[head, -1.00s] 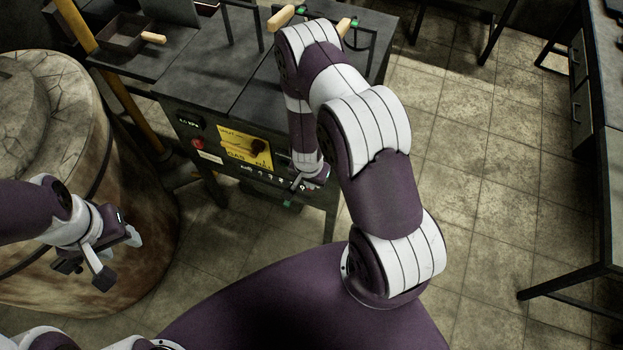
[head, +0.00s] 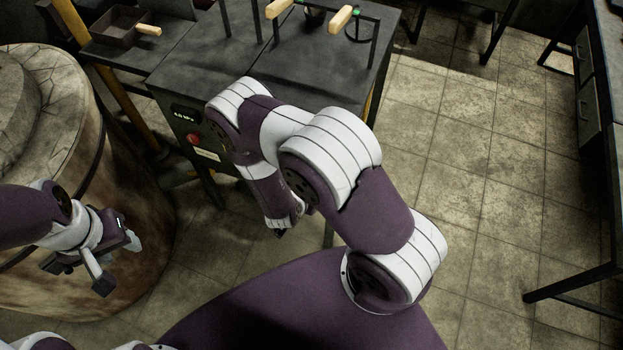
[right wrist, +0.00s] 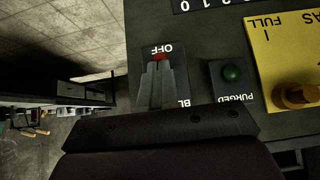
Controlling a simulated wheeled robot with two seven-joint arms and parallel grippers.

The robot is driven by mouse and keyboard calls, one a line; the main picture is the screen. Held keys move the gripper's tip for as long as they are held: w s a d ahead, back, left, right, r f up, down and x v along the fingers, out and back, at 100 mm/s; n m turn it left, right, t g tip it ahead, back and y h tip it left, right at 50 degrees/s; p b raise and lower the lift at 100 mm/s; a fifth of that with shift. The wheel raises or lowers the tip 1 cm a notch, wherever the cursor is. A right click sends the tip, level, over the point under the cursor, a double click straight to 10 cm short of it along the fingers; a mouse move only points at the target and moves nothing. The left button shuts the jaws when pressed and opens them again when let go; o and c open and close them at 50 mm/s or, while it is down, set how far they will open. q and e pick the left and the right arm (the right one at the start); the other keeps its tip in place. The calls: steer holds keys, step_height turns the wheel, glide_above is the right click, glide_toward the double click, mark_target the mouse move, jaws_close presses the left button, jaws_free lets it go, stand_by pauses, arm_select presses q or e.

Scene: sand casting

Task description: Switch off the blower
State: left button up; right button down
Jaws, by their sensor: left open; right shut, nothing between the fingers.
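The blower switch (right wrist: 160,57) shows in the right wrist view as a red piece next to an upside-down OFF label, with the letters BL at its other end. My right gripper (right wrist: 162,80) is shut and empty, its grey fingers pointing at the switch and covering most of it. I cannot tell whether they touch the red piece. In the head view my right arm hides the switch and most of the right gripper. My left gripper (head: 80,274) is open and empty at the left, in front of the round stone-topped vessel (head: 120,220).
Beside the switch are a green PURGED light (right wrist: 232,73) and a yellow plate with a knob (right wrist: 296,95). The furnace cabinet (head: 185,65) has a red button (head: 192,139) and a display. Wooden-handled tools stand on top.

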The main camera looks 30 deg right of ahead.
arm_select(q)
steer(key=shift+f, duration=0.45)
arm_select(e)
steer(key=shift+w+d+t+h, duration=0.35)
steer(key=shift+d+t+h, duration=0.1)
steer(key=shift+h, duration=0.15)
